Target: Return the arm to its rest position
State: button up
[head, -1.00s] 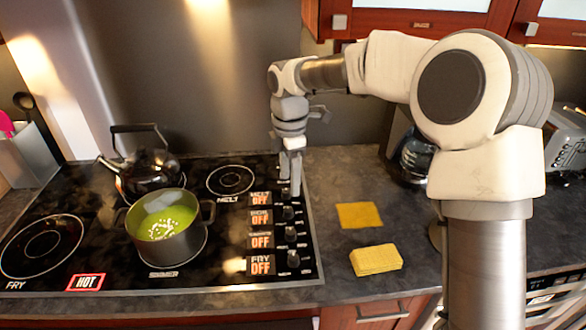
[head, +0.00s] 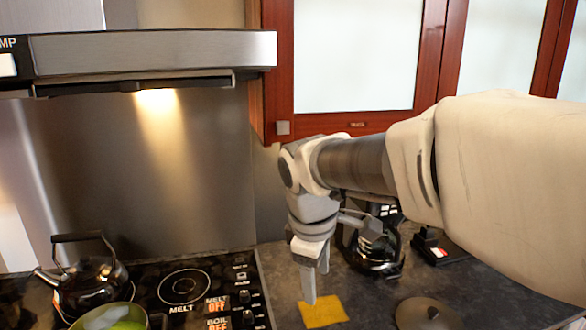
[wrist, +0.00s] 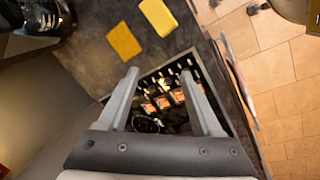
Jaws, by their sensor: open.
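My gripper (head: 317,285) hangs fingers-down from my arm over the counter to the right of the stove in the head view. In the wrist view my gripper (wrist: 165,95) shows two grey fingers spread apart with nothing between them. Below and beyond the fingers is the stove's control panel (wrist: 165,103) with its orange labels. My arm reaches in from the right of the head view, its near part large in the picture.
A yellow cloth (head: 323,311) and a dark lid (head: 428,314) lie on the counter. A coffee maker (head: 375,245) stands behind my gripper. A hood (head: 150,55) and red-framed cabinets (head: 350,125) hang above.

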jog(key=s+d+m+t, duration=0.1)
jog(key=s+d+m, duration=0.4)
jog(key=s+m, duration=0.1)
jog(key=s+d+m+t+y, duration=0.1)
jog(key=s+d+m+t, duration=0.1)
jog(key=s+d+m, duration=0.3)
jog(key=s+m, duration=0.2)
jog(key=s, duration=0.2)
jog(key=shift+a+f, duration=0.1)
jog(key=shift+f, duration=0.05)
